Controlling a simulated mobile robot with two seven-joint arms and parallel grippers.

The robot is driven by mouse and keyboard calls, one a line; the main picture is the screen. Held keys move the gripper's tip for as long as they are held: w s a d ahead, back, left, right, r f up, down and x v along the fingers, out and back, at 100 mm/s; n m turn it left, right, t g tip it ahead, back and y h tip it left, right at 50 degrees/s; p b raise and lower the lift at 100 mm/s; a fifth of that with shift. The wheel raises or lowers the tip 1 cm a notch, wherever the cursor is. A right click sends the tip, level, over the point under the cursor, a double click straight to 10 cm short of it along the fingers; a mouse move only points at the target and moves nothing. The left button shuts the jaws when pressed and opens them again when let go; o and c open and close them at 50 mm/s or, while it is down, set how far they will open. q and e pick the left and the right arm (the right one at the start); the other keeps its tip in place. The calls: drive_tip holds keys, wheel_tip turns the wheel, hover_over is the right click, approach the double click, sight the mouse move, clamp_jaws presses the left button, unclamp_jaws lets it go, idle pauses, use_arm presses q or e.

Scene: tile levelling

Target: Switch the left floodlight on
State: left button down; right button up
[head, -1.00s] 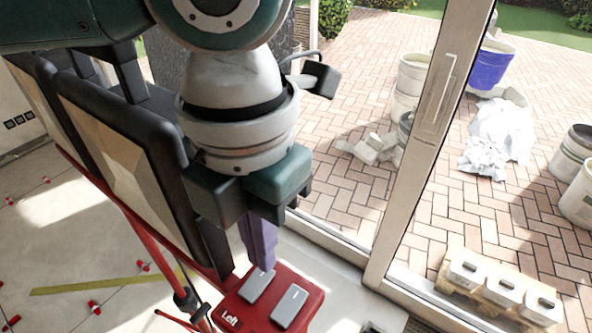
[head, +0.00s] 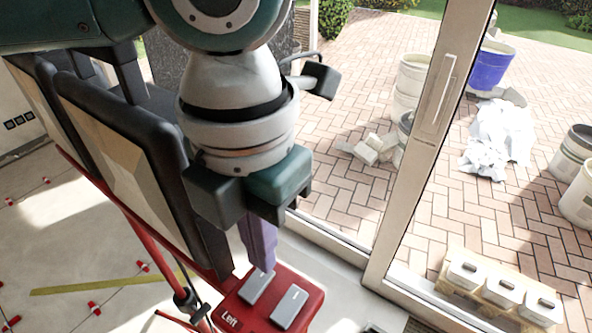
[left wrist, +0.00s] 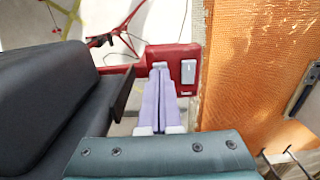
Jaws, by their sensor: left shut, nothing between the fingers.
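A red switch box (head: 238,313) marked "Left" carries two grey rocker switches, a left one (head: 256,288) and a right one (head: 289,307). My left gripper (head: 263,267) points down with its purple fingers shut and empty. Its tips are at the far end of the left switch; I cannot tell whether they touch it. In the left wrist view the shut fingertips (left wrist: 160,66) overlap the red box (left wrist: 187,52), beside the other switch (left wrist: 188,72). A black floodlight with a tan face (head: 118,160) stands close left of the gripper. My right gripper is not in view.
A red stand leg (head: 150,245) is left of the box. A glass door frame (head: 415,150) stands to the right, with buckets (head: 490,65) and paving outside. Red clips (head: 95,308) and a yellow strip (head: 100,284) lie on the floor at left.

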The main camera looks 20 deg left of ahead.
use_arm(q)
drive_tip(key=shift+f+b, duration=0.6)
drive_tip(key=shift+f, duration=0.35)
idle(0.7)
drive_tip(key=shift+r, duration=0.1)
wheel_tip(320, 180, up, 7)
drive_tip(key=p, duration=0.7)
drive_tip(key=shift+p, duration=0.35)
